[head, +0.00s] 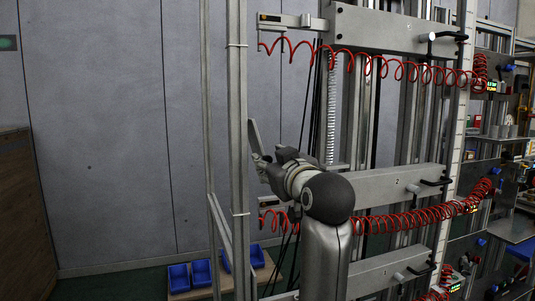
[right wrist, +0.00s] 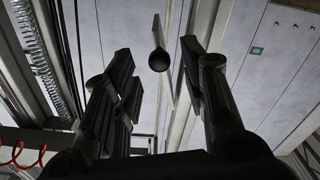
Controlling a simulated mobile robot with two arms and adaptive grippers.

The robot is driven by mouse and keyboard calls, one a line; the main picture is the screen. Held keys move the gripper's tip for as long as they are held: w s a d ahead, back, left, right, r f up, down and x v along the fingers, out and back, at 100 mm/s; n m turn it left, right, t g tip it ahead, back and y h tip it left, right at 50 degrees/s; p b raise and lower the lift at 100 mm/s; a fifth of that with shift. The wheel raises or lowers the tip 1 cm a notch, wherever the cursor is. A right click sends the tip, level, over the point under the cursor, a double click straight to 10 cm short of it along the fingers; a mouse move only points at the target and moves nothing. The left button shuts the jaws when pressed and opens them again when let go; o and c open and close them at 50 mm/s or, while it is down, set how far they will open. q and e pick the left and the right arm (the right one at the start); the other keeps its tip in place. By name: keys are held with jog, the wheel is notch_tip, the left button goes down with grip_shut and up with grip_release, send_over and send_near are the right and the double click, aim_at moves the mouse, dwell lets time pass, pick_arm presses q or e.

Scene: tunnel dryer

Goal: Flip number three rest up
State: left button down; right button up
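My right gripper (head: 262,160) is at the left end of the middle grey crossbar (head: 385,187), close to the upright post. In the right wrist view its two dark fingers (right wrist: 160,95) stand wide apart. Between and beyond them is a dark round-ended rod (right wrist: 159,60), with no visible contact. A pale, tilted flat bar (head: 255,136) rises beside the fingers in the head view; I cannot tell whether it is the rest. A horizontal rest-like arm (head: 286,20) sticks out left from the top crossbar (head: 385,29). Number markings are too small to read surely. My left gripper is not in view.
Red coiled hoses (head: 410,224) hang along the crossbars. A grey upright post (head: 238,130) stands just left of my right gripper. Blue bins (head: 179,278) sit on a low wooden surface at lower left. The floor before the grey wall (head: 110,130) looks clear.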

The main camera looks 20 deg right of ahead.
aim_at(268, 159)
jog(key=shift+w+p, duration=0.4)
jog(key=shift+w, duration=1.25)
jog(key=shift+c, duration=0.5)
grip_shut()
